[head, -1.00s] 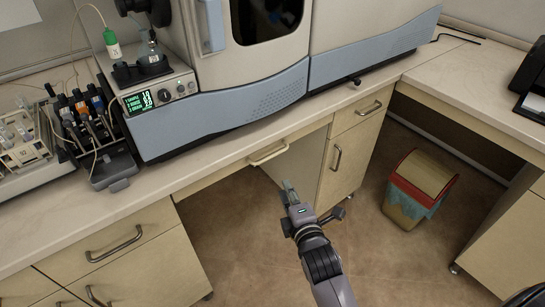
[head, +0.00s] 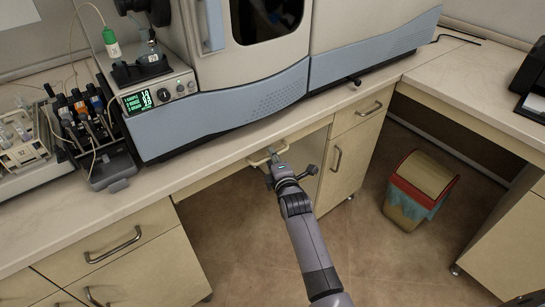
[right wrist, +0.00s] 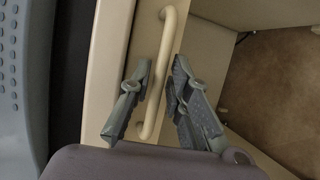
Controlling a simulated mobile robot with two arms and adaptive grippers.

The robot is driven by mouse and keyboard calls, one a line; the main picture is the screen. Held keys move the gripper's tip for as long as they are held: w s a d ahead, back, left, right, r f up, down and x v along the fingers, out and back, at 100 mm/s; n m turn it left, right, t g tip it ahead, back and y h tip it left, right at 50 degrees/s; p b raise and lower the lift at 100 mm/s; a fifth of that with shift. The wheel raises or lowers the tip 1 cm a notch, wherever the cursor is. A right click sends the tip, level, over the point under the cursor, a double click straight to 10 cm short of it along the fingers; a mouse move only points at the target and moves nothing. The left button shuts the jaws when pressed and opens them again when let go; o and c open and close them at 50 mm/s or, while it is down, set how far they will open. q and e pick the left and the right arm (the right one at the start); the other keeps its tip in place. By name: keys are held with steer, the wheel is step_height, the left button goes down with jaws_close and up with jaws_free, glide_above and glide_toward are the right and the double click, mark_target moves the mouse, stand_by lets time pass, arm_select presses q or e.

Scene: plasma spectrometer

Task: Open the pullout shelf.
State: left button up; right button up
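The pullout shelf (head: 215,177) is a pale front strip under the counter, between the two cabinet blocks. It looks pushed in. Its cream bar handle (head: 257,158) is partly hidden by my right gripper (head: 272,168) in the head view. In the right wrist view the handle (right wrist: 167,40) runs lengthwise between the two grey fingers of my right gripper (right wrist: 161,65). The fingers are apart, one on each side of the bar, with narrow gaps; I cannot tell whether either touches it. My left gripper is not in view.
A large spectrometer (head: 235,105) stands on the counter (head: 150,195) above the shelf. Drawer cabinets stand left (head: 135,265) and right (head: 350,145) of the open knee space. A bin (head: 420,188) stands on the floor at right. The floor before the shelf is clear.

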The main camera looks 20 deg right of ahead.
steer(key=shift+w, duration=0.4)
jaws_close()
stand_by(0.5)
